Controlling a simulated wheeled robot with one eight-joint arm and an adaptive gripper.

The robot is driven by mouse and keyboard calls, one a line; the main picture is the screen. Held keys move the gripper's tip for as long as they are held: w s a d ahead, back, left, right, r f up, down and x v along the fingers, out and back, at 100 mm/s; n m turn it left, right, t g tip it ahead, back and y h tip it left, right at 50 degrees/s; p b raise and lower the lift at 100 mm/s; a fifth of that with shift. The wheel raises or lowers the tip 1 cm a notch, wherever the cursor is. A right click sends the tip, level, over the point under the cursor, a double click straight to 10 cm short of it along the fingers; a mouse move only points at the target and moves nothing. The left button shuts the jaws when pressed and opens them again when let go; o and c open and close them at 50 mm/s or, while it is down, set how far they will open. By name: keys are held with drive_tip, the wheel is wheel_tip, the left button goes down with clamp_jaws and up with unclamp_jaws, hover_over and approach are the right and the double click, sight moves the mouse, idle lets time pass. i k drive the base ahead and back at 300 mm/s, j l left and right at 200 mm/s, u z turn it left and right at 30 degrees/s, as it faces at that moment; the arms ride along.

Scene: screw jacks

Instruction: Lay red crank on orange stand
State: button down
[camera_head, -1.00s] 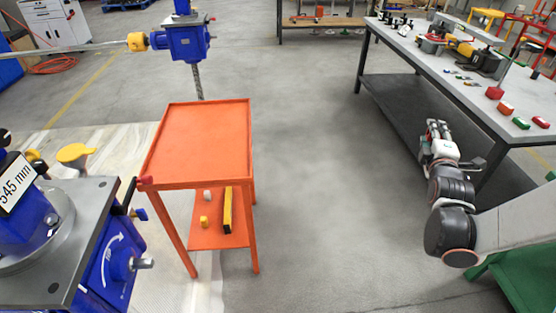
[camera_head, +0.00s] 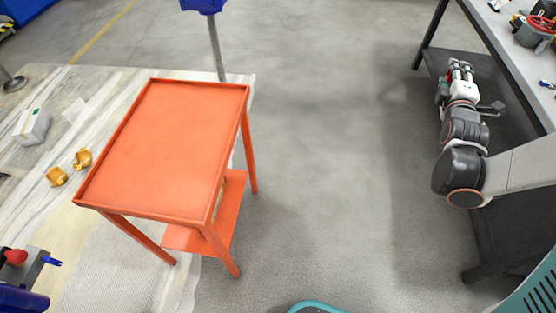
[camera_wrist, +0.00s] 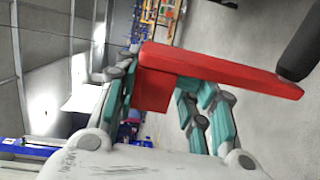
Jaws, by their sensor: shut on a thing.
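The orange stand (camera_head: 165,140) is a small table with a flat, rimmed, empty top and a lower shelf, left of centre in the head view. The red crank (camera_wrist: 220,68) is a long red bar with a block at one end in the wrist view. My gripper (camera_wrist: 168,88) is shut on the block end, and the bar sticks out to the right. In the head view my gripper (camera_head: 460,68) is at the right, well apart from the stand.
A grey workbench (camera_head: 510,45) stands at the right, close to my arm. Yellow parts (camera_head: 82,158) and a white box (camera_head: 32,126) lie on a floor sheet left of the stand. A blue jack's corner (camera_head: 22,298) is at lower left. The floor between stand and arm is clear.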

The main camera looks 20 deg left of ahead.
sight(166, 151)
drive_tip(key=i+u, duration=0.25)
drive_tip(key=u, duration=0.2)
drive_tip(key=i+u, duration=0.2)
drive_tip(key=u, duration=0.25)
drive_tip(key=i+l+u, duration=0.2)
drive_tip(key=u, duration=0.2)
drive_tip(key=i+l+u, duration=0.2)
drive_tip(key=u, duration=0.25)
drive_tip(key=i+l+u, duration=0.15)
drive_tip(key=u, duration=0.25)
drive_tip(key=i+l+u, duration=0.25)
drive_tip(key=u, duration=0.15)
drive_tip(key=i+l+u, duration=0.2)
drive_tip(key=u, duration=0.2)
drive_tip(key=i+l+u, duration=0.1)
drive_tip(key=l+u, duration=0.3)
